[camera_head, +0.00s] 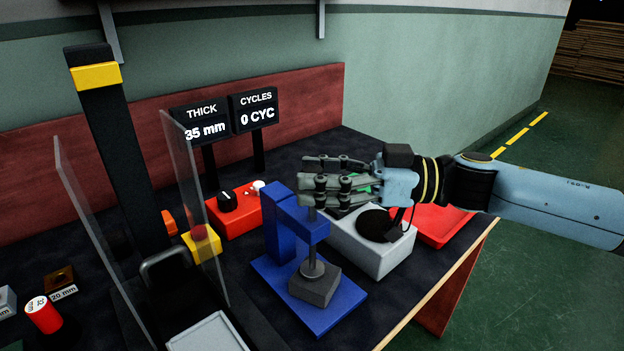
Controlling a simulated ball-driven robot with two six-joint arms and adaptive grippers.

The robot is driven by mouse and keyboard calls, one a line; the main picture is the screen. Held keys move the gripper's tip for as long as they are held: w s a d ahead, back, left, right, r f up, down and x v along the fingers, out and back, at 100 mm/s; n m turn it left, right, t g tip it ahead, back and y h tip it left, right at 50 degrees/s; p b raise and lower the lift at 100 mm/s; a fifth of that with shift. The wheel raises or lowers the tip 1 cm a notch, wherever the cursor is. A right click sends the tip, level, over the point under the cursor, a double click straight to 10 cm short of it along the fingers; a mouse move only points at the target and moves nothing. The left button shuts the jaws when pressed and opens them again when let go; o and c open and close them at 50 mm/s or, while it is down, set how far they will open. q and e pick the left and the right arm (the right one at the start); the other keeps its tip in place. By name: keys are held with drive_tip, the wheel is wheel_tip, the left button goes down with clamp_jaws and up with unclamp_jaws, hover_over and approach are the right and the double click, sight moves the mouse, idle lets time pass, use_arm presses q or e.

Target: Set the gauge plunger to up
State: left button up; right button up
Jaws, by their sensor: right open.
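The blue gauge stand (283,225) stands on a blue base plate near the front edge of the table. Its grey plunger (313,266) points down, and its round foot is at the top of a dark grey block (315,286), seemingly touching it. The upper end of the plunger is partly hidden behind my gripper's fingers. My right gripper (310,183) reaches in from the right, its fingers level and pointing left, open around or just above the plunger's top; I cannot tell whether they touch it. My left gripper is out of view.
A white box with a black disc (378,226) and a red tray (440,224) lie under my right arm. A red control box (234,209) with a black knob is behind the gauge. Clear panels (195,200) and a black post stand left. Displays (202,121) read 35 mm and 0 CYC.

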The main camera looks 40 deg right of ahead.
drive_tip(key=shift+w+a, duration=0.3)
drive_tip(key=shift+c, duration=2.6)
drive_tip(key=c, duration=0.5)
clamp_jaws()
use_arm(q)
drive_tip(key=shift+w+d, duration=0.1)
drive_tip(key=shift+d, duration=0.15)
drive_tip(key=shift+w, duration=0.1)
